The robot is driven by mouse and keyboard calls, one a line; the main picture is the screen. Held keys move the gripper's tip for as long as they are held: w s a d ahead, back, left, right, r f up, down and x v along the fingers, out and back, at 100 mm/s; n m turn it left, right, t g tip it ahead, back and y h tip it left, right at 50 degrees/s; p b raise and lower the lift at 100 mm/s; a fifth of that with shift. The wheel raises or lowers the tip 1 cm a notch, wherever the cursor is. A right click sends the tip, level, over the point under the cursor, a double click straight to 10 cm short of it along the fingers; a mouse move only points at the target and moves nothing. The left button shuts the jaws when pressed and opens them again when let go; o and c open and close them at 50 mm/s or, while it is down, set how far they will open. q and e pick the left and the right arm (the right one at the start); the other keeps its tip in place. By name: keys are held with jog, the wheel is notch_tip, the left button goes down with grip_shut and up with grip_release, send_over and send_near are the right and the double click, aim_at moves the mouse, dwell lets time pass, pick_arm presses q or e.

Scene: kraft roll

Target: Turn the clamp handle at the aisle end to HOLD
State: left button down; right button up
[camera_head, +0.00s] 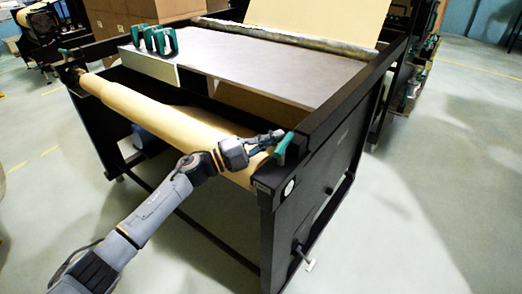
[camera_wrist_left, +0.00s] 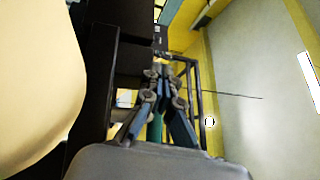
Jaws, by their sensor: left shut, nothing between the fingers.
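The green clamp handle (camera_head: 283,148) stands tilted on the near right corner of the black frame, at the end of the kraft roll (camera_head: 180,125). My left gripper (camera_head: 277,138) is shut and empty, with its fingertips right beside the handle's upper part; I cannot tell if they touch. In the left wrist view the fingers (camera_wrist_left: 162,80) are together, and a green part (camera_wrist_left: 155,130) shows between the finger links. The pale roll (camera_wrist_left: 40,75) fills the left side there. Any HOLD marking is too small to read. My right gripper is not in view.
The black frame (camera_head: 325,150) carries a grey table top (camera_head: 265,60) with several green clamps (camera_head: 155,38) at its back left. Another green handle (camera_head: 65,53) is at the roll's far end. Cardboard boxes (camera_head: 125,15) stand behind. The floor (camera_head: 430,190) to the right is clear.

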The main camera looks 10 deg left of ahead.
pick_arm(q)
jog(key=v, duration=1.2)
jog(key=shift+d+f, duration=0.1)
